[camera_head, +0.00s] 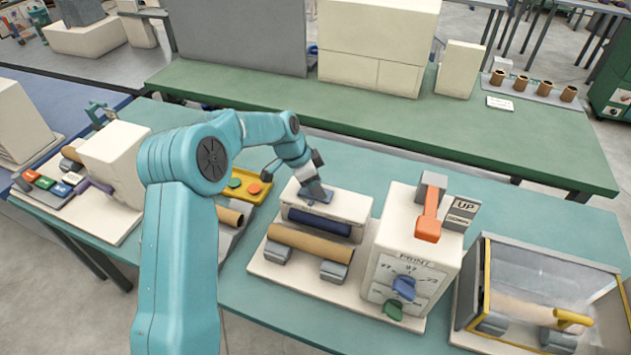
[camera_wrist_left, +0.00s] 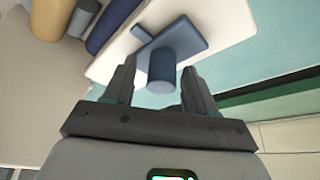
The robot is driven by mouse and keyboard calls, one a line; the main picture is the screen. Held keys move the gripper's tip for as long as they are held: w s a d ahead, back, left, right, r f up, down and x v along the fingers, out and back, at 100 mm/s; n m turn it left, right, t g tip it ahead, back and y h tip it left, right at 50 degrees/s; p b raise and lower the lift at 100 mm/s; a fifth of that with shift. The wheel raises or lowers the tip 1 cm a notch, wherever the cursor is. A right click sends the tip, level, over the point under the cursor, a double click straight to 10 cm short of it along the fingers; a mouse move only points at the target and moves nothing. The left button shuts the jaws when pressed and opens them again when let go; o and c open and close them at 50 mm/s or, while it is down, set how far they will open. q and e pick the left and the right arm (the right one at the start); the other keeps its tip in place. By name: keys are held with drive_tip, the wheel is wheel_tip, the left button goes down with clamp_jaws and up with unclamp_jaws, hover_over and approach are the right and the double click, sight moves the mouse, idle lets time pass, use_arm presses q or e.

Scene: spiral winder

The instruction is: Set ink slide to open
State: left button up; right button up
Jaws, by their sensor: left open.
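The ink slide is a blue plate (camera_wrist_left: 170,42) with a round blue knob (camera_wrist_left: 162,72), on top of a white block (camera_head: 334,207) in the middle of the bench. The plate also shows in the head view (camera_head: 315,194), partly covered by my gripper. My left gripper (camera_wrist_left: 160,68) is open above it, its two dark fingers on either side of the knob, with gaps on both sides. Contact with the knob is not visible. A small blue bar (camera_wrist_left: 141,34) sits beside the plate. My right gripper is not in view.
A dark blue roller (camera_head: 320,222) and a brown roll (camera_head: 311,243) lie along the block's front. To the right stand a PRINT unit (camera_head: 410,262) with an orange lever (camera_head: 429,215) and a clear-covered box (camera_head: 545,270). A yellow tray (camera_head: 250,187) is at the left.

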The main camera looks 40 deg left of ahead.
use_arm(q)
drive_tip(key=shift+s, duration=0.15)
drive_tip(key=shift+w+a+f, duration=0.1)
drive_tip(key=shift+w, duration=0.1)
drive_tip(key=c, duration=0.6)
clamp_jaws()
drive_tip(key=d+b, duration=0.1)
drive_tip(key=d, duration=0.1)
drive_tip(key=w+d, duration=0.1)
drive_tip(key=d, duration=0.1)
drive_tip(key=d+b, duration=0.1)
drive_tip(key=d, duration=0.1)
drive_tip(key=shift+w+d+b, duration=0.1)
drive_tip(key=shift+w+b, duration=0.15)
drive_tip(key=shift+b, duration=0.1)
drive_tip(key=shift+d, duration=0.1)
drive_tip(key=o, duration=0.6)
unclamp_jaws()
